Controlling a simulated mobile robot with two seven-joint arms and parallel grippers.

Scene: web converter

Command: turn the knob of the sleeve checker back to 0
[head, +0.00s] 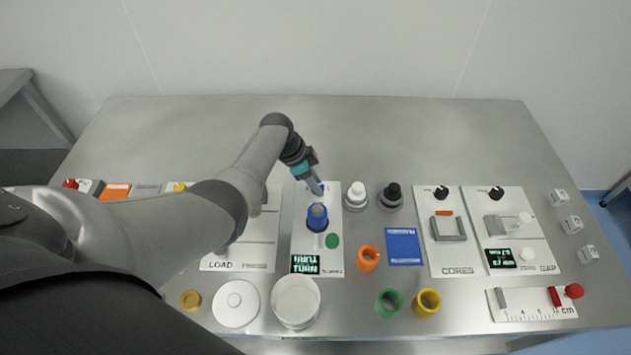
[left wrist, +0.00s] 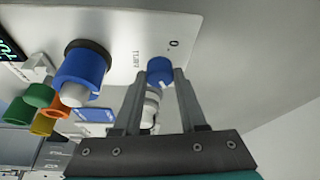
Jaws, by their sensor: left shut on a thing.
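The sleeve checker is a white panel (head: 300,235) in the middle of the table, with a dark display (head: 305,264) showing green text. A blue sleeve (head: 317,222) stands around its post; the sleeve also shows in the left wrist view (left wrist: 84,68). The small blue knob (left wrist: 159,70) is at the panel's far end, beside a printed 0 and the word TURN. My left gripper (head: 319,190) is shut on this knob, one finger on each side. In the head view the fingers mostly hide the knob. My right gripper is not in view.
Just right of the checker stand a white round post (head: 356,195) and a black one (head: 390,197). Orange (head: 368,258), green (head: 389,303) and yellow (head: 427,301) sleeves lie nearer the front. My left arm covers the left side. The table's far strip is clear.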

